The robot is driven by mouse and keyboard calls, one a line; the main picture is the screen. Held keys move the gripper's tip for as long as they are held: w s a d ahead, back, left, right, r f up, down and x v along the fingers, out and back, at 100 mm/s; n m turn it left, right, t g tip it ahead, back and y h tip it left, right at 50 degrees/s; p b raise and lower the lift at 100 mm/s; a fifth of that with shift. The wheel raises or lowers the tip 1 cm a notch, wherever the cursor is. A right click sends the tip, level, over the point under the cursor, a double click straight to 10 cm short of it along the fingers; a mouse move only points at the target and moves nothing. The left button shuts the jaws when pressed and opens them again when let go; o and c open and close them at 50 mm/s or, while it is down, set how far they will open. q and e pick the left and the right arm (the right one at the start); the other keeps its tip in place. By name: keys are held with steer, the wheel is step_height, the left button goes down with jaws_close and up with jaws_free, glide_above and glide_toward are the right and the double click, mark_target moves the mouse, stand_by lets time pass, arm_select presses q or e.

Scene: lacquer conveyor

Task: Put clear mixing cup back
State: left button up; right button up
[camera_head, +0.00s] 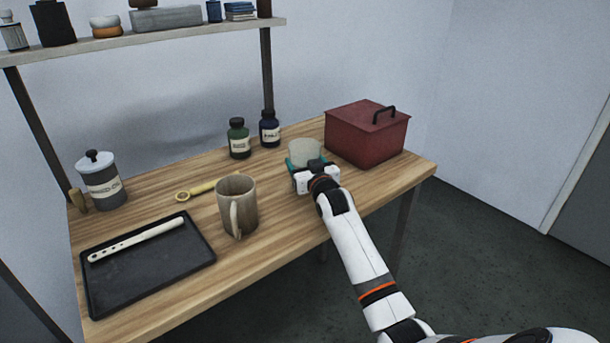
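The clear mixing cup (305,151) is a pale, see-through cup standing upright at the back right of the wooden table, left of the red box. My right gripper (306,164) reaches it from the front, with teal fingers on either side of the cup. The gripper body hides the cup's lower front. I cannot tell whether the fingers press on the cup or whether its base touches the table. My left gripper is not in view.
A red lidded box (366,135) stands close right of the cup. Green (238,139) and dark blue (269,129) bottles stand behind left. A brown mug (237,205), yellowish spoon (200,189), black tray (145,268) and lidded canister (101,182) are further left. A shelf (150,38) hangs above.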

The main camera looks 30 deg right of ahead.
steer(key=shift+f, duration=1.8)
steer(key=o, duration=1)
steer(key=shift+f, duration=0.15)
steer(key=shift+s+r, duration=0.1)
steer(key=shift+r, duration=0.1)
steer(key=v, duration=1.2)
steer(key=shift+a, duration=0.1)
